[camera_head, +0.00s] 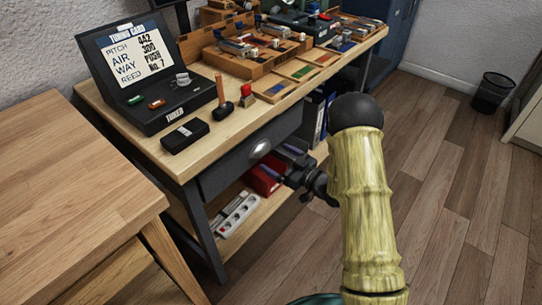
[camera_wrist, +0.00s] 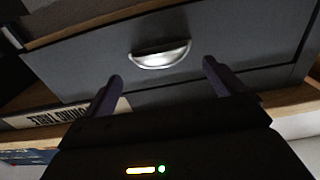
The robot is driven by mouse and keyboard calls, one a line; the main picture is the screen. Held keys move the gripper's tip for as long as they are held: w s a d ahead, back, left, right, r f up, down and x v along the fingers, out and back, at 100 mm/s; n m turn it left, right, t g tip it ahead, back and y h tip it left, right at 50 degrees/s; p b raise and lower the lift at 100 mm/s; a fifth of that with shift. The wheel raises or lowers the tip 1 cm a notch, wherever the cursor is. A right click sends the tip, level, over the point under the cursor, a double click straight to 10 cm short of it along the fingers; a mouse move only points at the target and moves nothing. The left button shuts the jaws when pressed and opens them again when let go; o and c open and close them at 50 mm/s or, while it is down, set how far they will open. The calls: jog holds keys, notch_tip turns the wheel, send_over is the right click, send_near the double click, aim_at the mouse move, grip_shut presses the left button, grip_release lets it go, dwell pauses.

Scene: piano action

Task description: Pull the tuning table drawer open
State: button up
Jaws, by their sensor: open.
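The tuning table (camera_head: 165,158) has a light wood top and a dark grey drawer (camera_head: 225,172) under its front edge. The drawer front looks flush with the table frame. A silver cup-shaped handle (camera_head: 260,149) sits on the drawer front. In the wrist view the handle (camera_wrist: 160,54) lies ahead of my gripper (camera_wrist: 163,72), roughly between the two fingers and apart from them. My gripper is open and empty. In the head view my gripper (camera_head: 290,172) is just right of the handle, in front of the drawer, partly hidden by my arm.
A tuner case (camera_head: 150,80), a black box (camera_head: 185,136), a hammer (camera_head: 223,100) and trays (camera_head: 245,65) stand on the tabletop. A wooden table (camera_head: 60,190) stands at left.

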aim_at(266, 151)
jog(key=shift+x, duration=1.8)
jog(key=shift+c, duration=0.4)
jog(key=c, duration=1.1)
jog(key=shift+o, duration=0.2)
jog(key=shift+d, duration=0.1)
